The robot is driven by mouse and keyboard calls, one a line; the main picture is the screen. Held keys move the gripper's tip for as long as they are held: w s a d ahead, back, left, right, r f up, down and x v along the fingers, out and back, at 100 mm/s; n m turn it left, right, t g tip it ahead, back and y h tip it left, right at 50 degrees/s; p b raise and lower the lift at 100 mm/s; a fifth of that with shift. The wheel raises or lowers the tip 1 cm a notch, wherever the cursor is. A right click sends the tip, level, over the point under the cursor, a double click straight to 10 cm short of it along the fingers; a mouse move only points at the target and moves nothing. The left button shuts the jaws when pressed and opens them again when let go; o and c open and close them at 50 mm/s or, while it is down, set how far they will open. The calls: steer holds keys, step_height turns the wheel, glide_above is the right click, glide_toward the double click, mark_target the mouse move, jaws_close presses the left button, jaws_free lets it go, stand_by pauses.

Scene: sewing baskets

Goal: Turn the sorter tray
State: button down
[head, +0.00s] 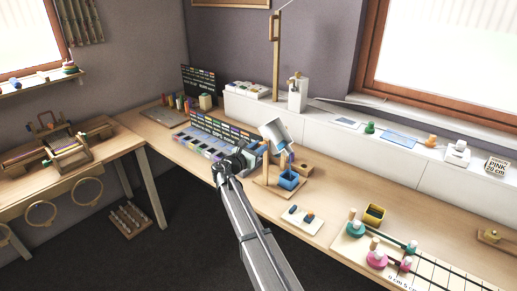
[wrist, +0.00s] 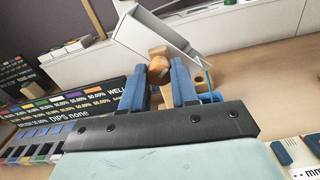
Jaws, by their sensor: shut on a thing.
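A white tilted tray (head: 277,132) stands on a wooden stand (head: 270,188), and I take it to be the sorter tray. It slopes down to the right, above a blue open box (head: 289,181) on the stand's base. In the wrist view the white tray (wrist: 160,38) fills the upper middle, just beyond my fingers. How the knob joins the tray is hidden. In the head view my gripper (head: 250,152) is at the stand's left side.
A long rack of coloured compartments with a dark label board (head: 205,140) lies left of my gripper. A small white tray (head: 302,219) and a yellow-rimmed box (head: 374,215) sit to the front right.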

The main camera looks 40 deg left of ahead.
steer(key=shift+m, duration=2)
steer(key=c, duration=0.9)
jaws_free()
steer(key=shift+s, duration=0.1)
steer(key=s, duration=1.3)
steer(key=shift+s, duration=0.35)
steer(key=shift+f, duration=0.15)
